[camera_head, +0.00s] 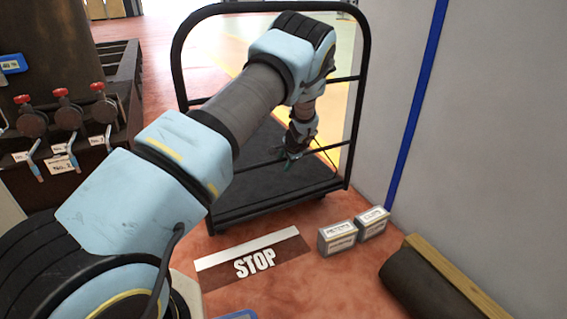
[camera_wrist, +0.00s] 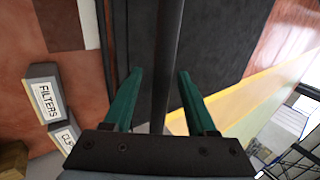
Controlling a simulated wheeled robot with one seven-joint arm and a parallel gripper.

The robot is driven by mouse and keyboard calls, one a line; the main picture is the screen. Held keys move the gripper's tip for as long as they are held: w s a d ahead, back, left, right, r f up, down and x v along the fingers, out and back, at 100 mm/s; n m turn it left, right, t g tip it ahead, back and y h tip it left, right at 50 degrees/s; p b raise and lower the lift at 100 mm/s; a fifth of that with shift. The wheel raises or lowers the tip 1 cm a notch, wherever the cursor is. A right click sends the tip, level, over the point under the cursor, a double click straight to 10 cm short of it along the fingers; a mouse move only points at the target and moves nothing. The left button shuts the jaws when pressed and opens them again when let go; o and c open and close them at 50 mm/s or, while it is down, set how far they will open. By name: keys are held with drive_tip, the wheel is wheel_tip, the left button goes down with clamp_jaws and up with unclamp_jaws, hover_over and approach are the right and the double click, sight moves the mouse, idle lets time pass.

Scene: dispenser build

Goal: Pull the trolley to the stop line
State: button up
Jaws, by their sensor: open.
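The trolley has a tall black tube frame (camera_head: 178,62) and a flat dark platform (camera_head: 313,178) in the head view. A thin lower crossbar runs across the frame. My gripper (camera_head: 288,154) is at this crossbar. In the wrist view, the green fingers of my gripper (camera_wrist: 160,72) are open, with a dark bar (camera_wrist: 168,35) running between them. I cannot tell whether either finger touches it. The stop line (camera_head: 247,249) is a white strip above the word STOP on a dark floor patch, just in front of the platform's near edge. My arm hides part of the frame.
Two small labelled boxes (camera_head: 340,238) (camera_head: 372,222) stand on the floor right of the stop line. A dark roll with a wooden plank (camera_head: 445,270) lies at lower right. A wall (camera_head: 480,130) closes the right side. A valve stand (camera_head: 68,118) is left.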

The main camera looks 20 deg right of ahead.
drive_tip(key=p+v, duration=0.2)
drive_tip(key=v, duration=0.7)
drive_tip(key=shift+s+r, duration=0.2)
drive_tip(key=shift+r, duration=0.2)
drive_tip(key=s+a+r+n+g, duration=0.2)
drive_tip(key=a+r+n, duration=0.2)
drive_tip(key=a, duration=0.6)
drive_tip(key=s+a+r+n+g, duration=0.15)
drive_tip(key=a+r+n, duration=0.3)
drive_tip(key=a, duration=0.55)
drive_tip(key=s+a+r+n+g+h+p, duration=0.1)
drive_tip(key=s+a+r+n, duration=0.3)
drive_tip(key=s+a, duration=0.55)
drive_tip(key=s+a+r+n+g, duration=0.1)
drive_tip(key=s+a+r+n, duration=0.35)
drive_tip(key=s, duration=0.75)
wheel_tip(320, 180, up, 30)
drive_tip(key=a+m+p, duration=0.1)
drive_tip(key=p, duration=2.9)
drive_tip(key=shift+w+a+m, duration=0.3)
